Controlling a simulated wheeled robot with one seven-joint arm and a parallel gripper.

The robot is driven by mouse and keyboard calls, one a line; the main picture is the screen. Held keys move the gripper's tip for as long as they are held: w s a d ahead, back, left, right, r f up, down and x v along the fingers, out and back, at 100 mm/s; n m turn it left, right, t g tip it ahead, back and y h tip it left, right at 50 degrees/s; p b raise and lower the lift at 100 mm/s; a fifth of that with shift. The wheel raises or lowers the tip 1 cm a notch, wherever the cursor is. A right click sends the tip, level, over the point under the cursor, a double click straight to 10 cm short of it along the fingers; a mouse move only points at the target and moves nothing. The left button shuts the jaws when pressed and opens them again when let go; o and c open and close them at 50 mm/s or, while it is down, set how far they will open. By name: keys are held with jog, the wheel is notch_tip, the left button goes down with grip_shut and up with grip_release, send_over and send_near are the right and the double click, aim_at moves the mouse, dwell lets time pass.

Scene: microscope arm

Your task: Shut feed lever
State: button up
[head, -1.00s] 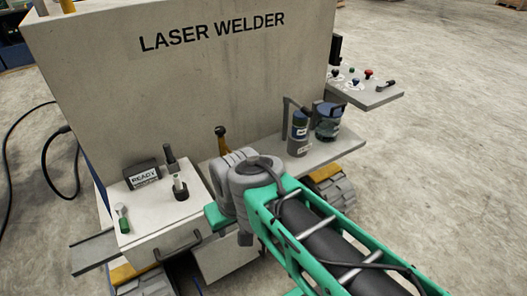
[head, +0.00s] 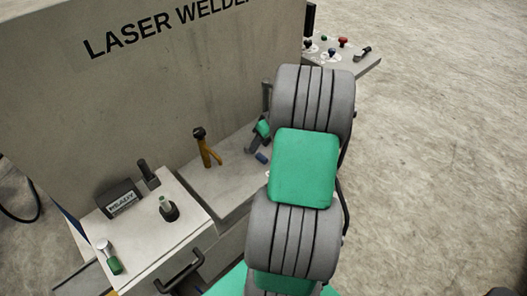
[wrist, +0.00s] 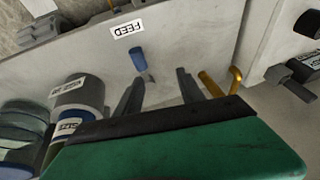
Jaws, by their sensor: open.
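The feed lever shows a blue handle (wrist: 138,59) in the wrist view, just below a white FEED label (wrist: 127,29) on a pale surface. Its blue end also shows in the head view (head: 262,157), left of my arm. My gripper (wrist: 160,76) is open, its two dark fingers apart and empty between. The blue handle appears just beyond the left fingertip; I cannot tell whether they touch. In the head view my arm hides much of the area around the lever, and its position, open or shut, is unclear.
A labelled canister (wrist: 80,94) and a darker jar (wrist: 20,128) stand left of my gripper in the wrist view. Brass hooks (wrist: 222,82) lie to the right. In the head view, a brass piece with a black knob (head: 207,147) stands on the ledge beside the READY box (head: 118,198).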

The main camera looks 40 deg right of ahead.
aim_at(263, 157)
jog(key=shift+t, duration=0.3)
jog(key=f, duration=0.3)
jog(key=d+f, duration=0.1)
jog(key=f, duration=0.2)
jog(key=w+d+f+p, duration=0.1)
jog(key=f, duration=0.2)
jog(key=shift+d+f, duration=0.2)
jog(key=shift+d, duration=0.05)
grip_shut()
jog(key=shift+r, duration=0.1)
dwell(0.6)
